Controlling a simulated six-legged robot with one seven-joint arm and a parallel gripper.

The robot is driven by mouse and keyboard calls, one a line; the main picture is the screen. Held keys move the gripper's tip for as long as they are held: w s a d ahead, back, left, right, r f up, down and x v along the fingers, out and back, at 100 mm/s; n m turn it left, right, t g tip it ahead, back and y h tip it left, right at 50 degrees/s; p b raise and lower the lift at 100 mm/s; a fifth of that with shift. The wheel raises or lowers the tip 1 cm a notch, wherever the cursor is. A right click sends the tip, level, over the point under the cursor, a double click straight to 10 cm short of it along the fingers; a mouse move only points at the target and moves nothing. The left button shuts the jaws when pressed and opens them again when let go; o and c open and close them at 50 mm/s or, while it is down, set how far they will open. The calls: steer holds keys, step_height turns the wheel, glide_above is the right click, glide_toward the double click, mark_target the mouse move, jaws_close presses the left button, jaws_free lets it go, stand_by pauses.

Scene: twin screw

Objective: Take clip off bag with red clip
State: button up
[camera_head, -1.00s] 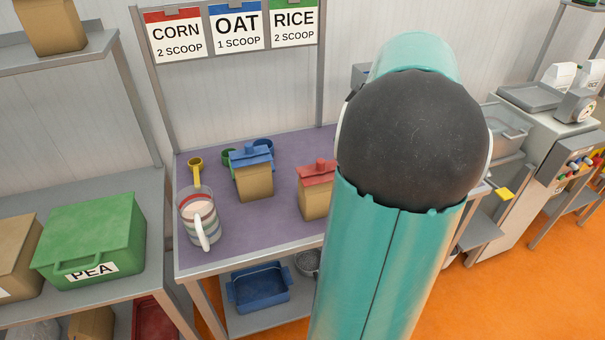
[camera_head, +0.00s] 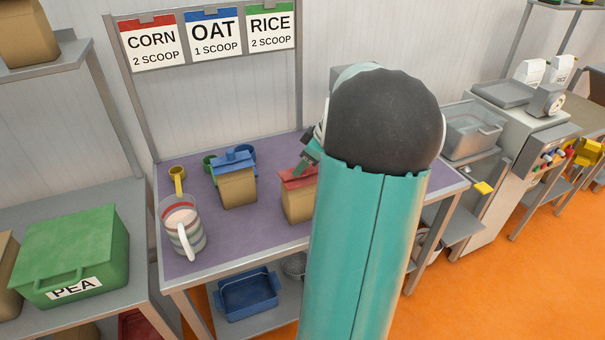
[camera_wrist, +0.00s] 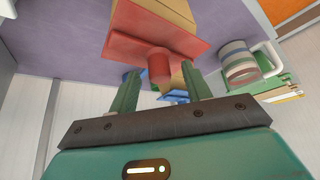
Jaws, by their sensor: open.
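The tan bag (camera_head: 297,206) with the red clip (camera_head: 291,181) on its top stands upright on the purple tabletop, partly hidden by my arm. My gripper (camera_head: 304,164) is right above the clip. In the wrist view the red clip (camera_wrist: 125,45) spans the tan bag (camera_wrist: 172,10), with a round red knob (camera_wrist: 158,66) sticking out toward me. My gripper (camera_wrist: 160,76) is open, with one green finger on each side of the knob. I cannot tell whether either finger touches it.
A tan bag with a blue clip (camera_head: 234,160) stands left of the red-clip bag. A striped pitcher (camera_head: 186,238) and yellow scoop (camera_head: 178,181) are at the table's left. Green and blue cups sit behind the blue-clip bag. A sign rack (camera_head: 211,30) rises behind the table.

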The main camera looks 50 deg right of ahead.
steer(key=shift+w+a+f, duration=0.1)
steer(key=shift+w+f, duration=0.15)
steer(key=shift+f, duration=0.2)
steer(key=shift+c, duration=0.2)
steer(key=c, duration=1)
jaws_close()
steer(key=shift+r, duration=0.15)
steer(key=shift+r, duration=0.65)
steer(key=s+a+r, duration=0.2)
steer(key=s+r, duration=0.3)
steer(key=s, duration=0.1)
steer(key=s+a+r, duration=0.3)
steer(key=s+r, duration=0.3)
steer(key=shift+s+a, duration=0.35)
steer(key=shift+s, duration=0.05)
